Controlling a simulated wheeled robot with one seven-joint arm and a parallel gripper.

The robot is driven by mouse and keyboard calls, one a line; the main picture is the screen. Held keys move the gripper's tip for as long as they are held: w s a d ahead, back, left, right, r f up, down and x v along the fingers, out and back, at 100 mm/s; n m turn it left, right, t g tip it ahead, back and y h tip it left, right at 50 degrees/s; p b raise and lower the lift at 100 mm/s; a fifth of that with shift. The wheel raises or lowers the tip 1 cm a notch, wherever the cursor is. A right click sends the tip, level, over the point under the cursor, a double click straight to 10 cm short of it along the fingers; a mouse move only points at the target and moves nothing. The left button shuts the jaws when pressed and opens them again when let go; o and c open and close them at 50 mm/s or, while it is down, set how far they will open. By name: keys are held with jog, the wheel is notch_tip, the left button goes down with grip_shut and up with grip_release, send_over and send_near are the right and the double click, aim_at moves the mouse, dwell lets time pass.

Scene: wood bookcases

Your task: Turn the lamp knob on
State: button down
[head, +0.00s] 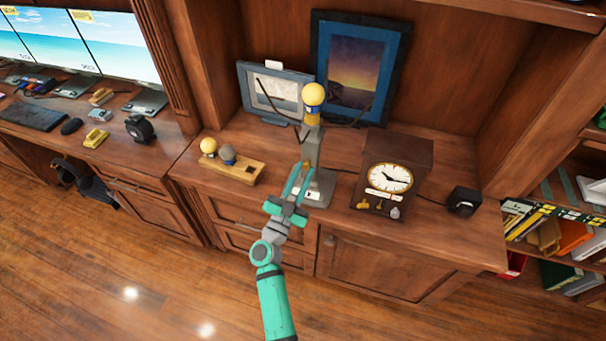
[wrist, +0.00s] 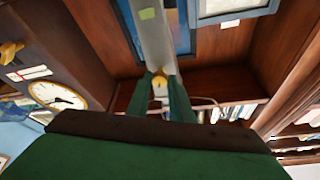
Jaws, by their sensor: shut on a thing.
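The lamp (head: 312,147) stands on the wood counter, with a grey column, a grey base and a yellow bulb (head: 313,95) on top. Its column shows in the wrist view (wrist: 152,38). My gripper (head: 298,170) reaches up to the front of the lamp column. In the wrist view its two green fingers (wrist: 160,88) are shut on a small yellow knob (wrist: 160,80) on the column. The knob cannot be made out in the head view, where the gripper covers that part. The bulb shows no clear glow.
A clock box (head: 410,160) stands right of the lamp, with a small black box (head: 463,200) beyond it. A wood block (head: 243,171) with two bulbs lies left. Two framed pictures (head: 360,60) lean behind. Open floor (head: 130,260) lies in front.

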jog(key=m+g, duration=0.1)
jog(key=m, duration=0.1)
jog(key=m+h, duration=0.1)
jog(key=m, duration=0.2)
jog(key=shift+a+r+g+h, duration=0.1)
jog(key=shift+a+g+h, duration=0.1)
jog(key=shift+g+h, duration=0.15)
jog(key=m+g, duration=0.1)
jog(key=m, duration=0.1)
jog(key=m+g+h, duration=0.1)
jog(key=m, duration=0.1)
jog(key=shift+a+r+m, duration=0.1)
jog(key=shift+m, duration=0.3)
jog(key=m, duration=0.2)
jog(key=m+g, duration=0.1)
jog(key=m, duration=0.1)
jog(key=m+g, duration=0.1)
jog(key=m, duration=0.1)
jog(key=shift+w+r+m+g+y, duration=0.1)
jog(key=shift+r+m+g+y, duration=0.15)
jog(key=shift+m+y, duration=0.1)
jog(key=c, duration=1.6)
grip_release()
jog(key=shift+a, duration=0.1)
jog(key=v, duration=1)
jog(key=shift+s+a, duration=0.2)
jog(key=shift+s, duration=0.15)
